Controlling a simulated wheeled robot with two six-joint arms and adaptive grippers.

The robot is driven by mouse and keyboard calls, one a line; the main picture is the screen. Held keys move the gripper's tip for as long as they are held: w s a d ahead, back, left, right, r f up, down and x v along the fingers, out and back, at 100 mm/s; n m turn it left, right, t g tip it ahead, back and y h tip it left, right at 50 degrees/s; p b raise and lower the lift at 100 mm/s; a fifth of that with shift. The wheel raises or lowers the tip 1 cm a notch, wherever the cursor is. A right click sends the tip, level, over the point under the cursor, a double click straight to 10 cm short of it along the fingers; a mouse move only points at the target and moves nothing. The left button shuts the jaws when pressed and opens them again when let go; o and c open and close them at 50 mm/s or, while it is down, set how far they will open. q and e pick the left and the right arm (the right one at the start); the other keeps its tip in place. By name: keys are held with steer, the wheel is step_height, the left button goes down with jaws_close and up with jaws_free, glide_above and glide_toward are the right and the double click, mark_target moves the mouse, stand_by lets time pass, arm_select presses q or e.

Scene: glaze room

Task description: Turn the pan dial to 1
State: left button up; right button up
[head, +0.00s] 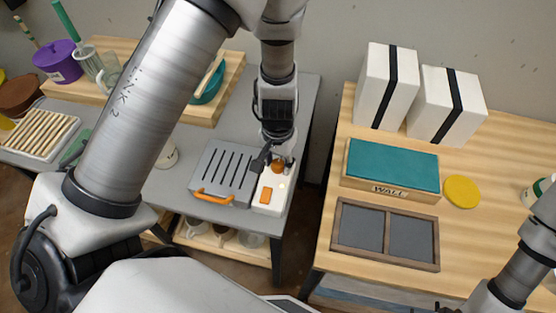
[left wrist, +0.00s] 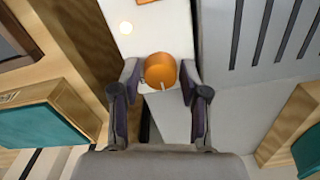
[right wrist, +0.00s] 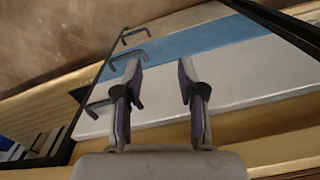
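The pan dial (head: 278,168) is an orange round knob at the far end of a white control panel (head: 282,203), beside a grey slotted pan (head: 217,172) with an orange handle. In the left wrist view the dial (left wrist: 160,68) lies between my left gripper's fingers (left wrist: 160,78), with a small gap on each side. A pale pointer mark shows on its near edge; no numbers are readable. In the head view my left gripper (head: 276,160) is over the dial and partly hides it. My right gripper (right wrist: 160,80) is open and empty, away at the lower right.
The panel also has an orange rectangle (head: 265,195) and a pale round light (left wrist: 126,28). A gap separates this grey table from the wooden table, which holds white boxes (head: 387,87), a teal-topped block (head: 392,166) and a dark two-panel frame (head: 385,234).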

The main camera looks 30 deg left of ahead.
arm_select(q)
steer(key=c, duration=0.6)
steer(key=shift+n, duration=0.3)
steer(key=n+p, duration=0.2)
steer(key=n, duration=0.3)
steer(key=n+p, duration=0.1)
steer(key=n, duration=0.5)
steer(key=shift+f+n, duration=0.1)
steer(key=shift+n, duration=0.2)
steer(key=o, duration=0.9)
steer(key=shift+c, duration=0.2)
steer(key=shift+w+a, duration=0.1)
steer(key=shift+w, duration=0.05)
